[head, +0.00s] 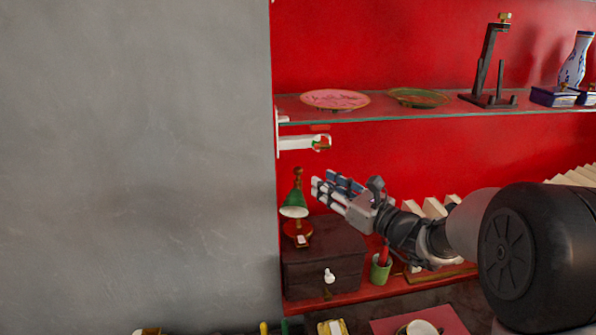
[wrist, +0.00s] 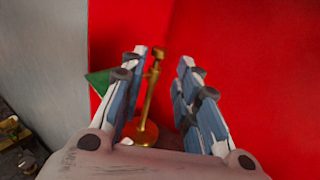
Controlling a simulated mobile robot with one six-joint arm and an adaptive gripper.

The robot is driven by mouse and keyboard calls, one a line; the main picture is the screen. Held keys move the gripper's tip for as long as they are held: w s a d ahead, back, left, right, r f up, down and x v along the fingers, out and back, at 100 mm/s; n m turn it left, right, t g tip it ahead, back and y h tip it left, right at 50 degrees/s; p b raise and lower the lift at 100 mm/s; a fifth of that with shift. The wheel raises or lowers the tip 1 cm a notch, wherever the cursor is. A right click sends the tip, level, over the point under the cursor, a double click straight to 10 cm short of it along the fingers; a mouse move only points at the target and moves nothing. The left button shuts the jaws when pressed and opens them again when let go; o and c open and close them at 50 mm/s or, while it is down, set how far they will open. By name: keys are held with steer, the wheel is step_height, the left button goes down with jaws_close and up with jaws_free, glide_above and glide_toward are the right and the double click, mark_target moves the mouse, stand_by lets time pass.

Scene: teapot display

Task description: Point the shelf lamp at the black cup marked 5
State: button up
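My gripper (head: 322,186) is open and empty, to the right of the lamp's upper part in the head view. In the wrist view the brass stem (wrist: 151,92) shows between the open fingers (wrist: 164,58), nearer the left one; contact cannot be told. The green shade (wrist: 98,82) is partly hidden behind the left finger. I cannot make out a black cup marked 5.
The wooden box (head: 312,262) has a white-knobbed drawer. A glass shelf (head: 385,112) with plates and a stand runs above. A white fixture (head: 298,143) juts out beneath it. A green cup (head: 380,270) stands right of the box. A grey wall (head: 130,160) closes the left.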

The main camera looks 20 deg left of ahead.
mark_target(301, 171)
steer(key=b+x, duration=0.1)
steer(key=x, duration=1)
steer(key=shift+w, duration=0.1)
steer(key=shift+c, duration=0.3)
jaws_close()
